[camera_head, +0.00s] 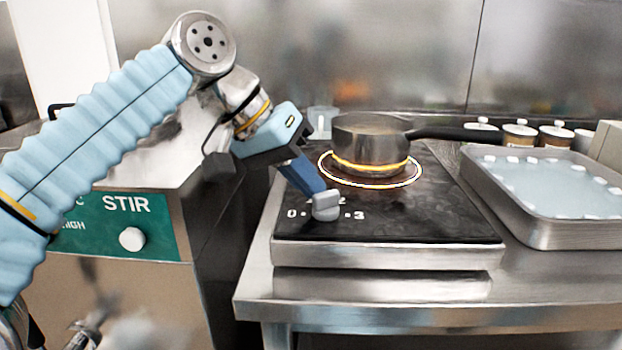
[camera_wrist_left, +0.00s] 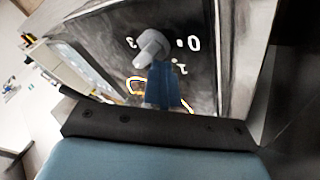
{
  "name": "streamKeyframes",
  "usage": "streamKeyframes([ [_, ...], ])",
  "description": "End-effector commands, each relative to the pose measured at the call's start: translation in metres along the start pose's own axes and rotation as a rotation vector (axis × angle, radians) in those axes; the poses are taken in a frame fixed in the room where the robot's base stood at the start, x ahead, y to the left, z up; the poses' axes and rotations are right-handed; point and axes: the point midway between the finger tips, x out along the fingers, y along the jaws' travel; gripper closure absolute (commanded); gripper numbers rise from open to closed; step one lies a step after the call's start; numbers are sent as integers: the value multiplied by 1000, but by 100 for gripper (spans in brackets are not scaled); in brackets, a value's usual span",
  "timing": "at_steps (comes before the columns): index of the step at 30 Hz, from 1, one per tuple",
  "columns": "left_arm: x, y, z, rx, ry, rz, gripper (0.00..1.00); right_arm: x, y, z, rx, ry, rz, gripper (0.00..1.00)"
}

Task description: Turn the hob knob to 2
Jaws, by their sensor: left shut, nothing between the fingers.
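The hob knob (camera_head: 326,206) is a grey knob near the front left of the black hob top (camera_head: 420,222). I cannot tell exactly which mark the knob points to. My left gripper (camera_head: 318,190) is shut and empty, with its blue fingers pointing down at the knob's back left side. The wrist view shows the knob (camera_wrist_left: 151,47) just beyond the fingertips (camera_wrist_left: 162,68); they are touching or very near. My right gripper is out of view.
A steel saucepan (camera_head: 370,140) stands on the glowing ring behind the knob, its black handle reaching right. A metal tray (camera_head: 545,236) with pale contents is at right. Several lidded jars stand behind it. A machine with a green STIR panel (camera_head: 160,235) stands left.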

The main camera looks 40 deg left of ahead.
Motion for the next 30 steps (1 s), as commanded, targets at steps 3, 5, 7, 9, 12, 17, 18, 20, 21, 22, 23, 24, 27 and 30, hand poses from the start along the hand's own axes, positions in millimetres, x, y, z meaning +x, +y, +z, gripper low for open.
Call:
streamKeyframes([
  [3, 4, 5, 2, 8, -13, 10, 100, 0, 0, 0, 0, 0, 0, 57],
  [5, 4, 5, 2, 9, -14, 10, 100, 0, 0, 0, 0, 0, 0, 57],
  [7, 4, 5, 2, 9, -15, 10, 100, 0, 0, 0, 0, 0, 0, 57],
  [9, 4, 6, 3, 10, -17, 10, 100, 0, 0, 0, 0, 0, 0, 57],
  [12, 4, 6, 3, 10, -18, 10, 100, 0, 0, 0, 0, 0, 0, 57],
  [17, 4, 4, 0, 9, -20, 10, 100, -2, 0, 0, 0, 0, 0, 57],
  [18, 4, 3, -2, 9, -20, 10, 100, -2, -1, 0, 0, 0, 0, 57],
  [20, 5, 1, -5, 9, -19, 10, 100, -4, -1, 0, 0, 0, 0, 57],
  [21, 5, 0, -7, 9, -18, 10, 100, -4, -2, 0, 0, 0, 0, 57],
  [22, 5, -2, -8, 8, -17, 10, 100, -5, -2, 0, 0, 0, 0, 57],
  [23, 5, -3, -9, 7, -16, 9, 100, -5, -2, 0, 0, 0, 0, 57],
  [24, 5, -4, -10, 6, -14, 8, 100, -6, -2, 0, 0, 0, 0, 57],
  [27, 2, -5, -12, 5, -11, 7, 100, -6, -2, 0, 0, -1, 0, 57],
  [30, -8, -5, -13, 4, -8, 6, 100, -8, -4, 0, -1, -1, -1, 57],
])
